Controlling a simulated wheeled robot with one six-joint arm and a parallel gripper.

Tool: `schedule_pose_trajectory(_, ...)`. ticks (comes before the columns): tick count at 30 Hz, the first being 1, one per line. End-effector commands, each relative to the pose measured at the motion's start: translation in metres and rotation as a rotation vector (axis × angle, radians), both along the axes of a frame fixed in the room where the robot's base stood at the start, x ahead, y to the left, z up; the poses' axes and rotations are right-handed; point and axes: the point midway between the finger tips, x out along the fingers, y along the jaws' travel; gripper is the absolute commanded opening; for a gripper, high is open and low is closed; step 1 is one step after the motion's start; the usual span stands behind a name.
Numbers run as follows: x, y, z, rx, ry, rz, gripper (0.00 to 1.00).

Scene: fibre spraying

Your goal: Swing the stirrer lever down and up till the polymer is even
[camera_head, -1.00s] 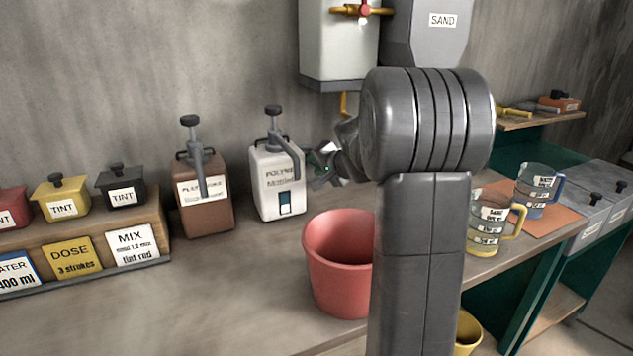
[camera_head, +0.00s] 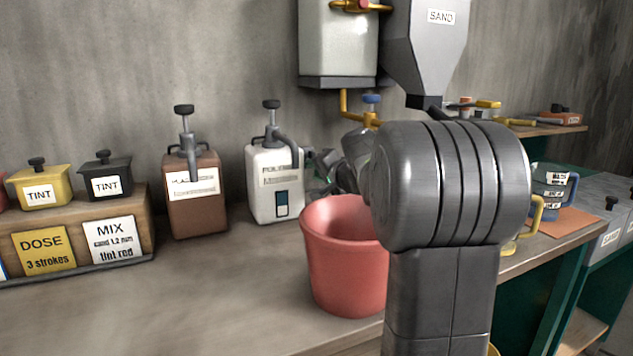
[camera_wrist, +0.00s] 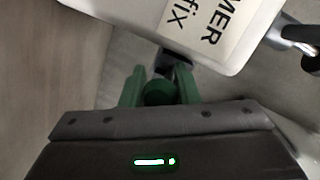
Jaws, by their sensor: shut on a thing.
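The white polymer jug (camera_head: 262,190) stands on the bench, with a pump spout on top and a small dark window low on its front. In the wrist view the jug (camera_wrist: 120,8) fills the top, its label partly cut off. My gripper (camera_head: 322,182) is low at the jug's right side, partly hidden behind my own arm. In the wrist view, its green fingers (camera_wrist: 158,90) are shut around the end of the dark stirrer lever (camera_wrist: 166,62), which comes from under the jug's edge. The polymer's evenness cannot be told.
A red bucket (camera_head: 340,265) stands right in front of the jug, close below my arm. A brown jug (camera_head: 197,215) stands to the left, beside a wooden rack (camera_head: 153,215) with tint pots. Measuring jugs (camera_head: 553,185) are at the right. The bench front left is clear.

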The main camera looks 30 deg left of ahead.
Motion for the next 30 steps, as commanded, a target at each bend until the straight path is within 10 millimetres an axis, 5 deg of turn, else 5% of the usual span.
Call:
schedule_pose_trajectory(9, 0.001, 0.007, -0.018, -0.006, 0.009, 0.002, 0.0)
schedule_pose_trajectory(30, 0.003, 0.01, -0.02, -0.008, 0.011, -0.002, 0.0)
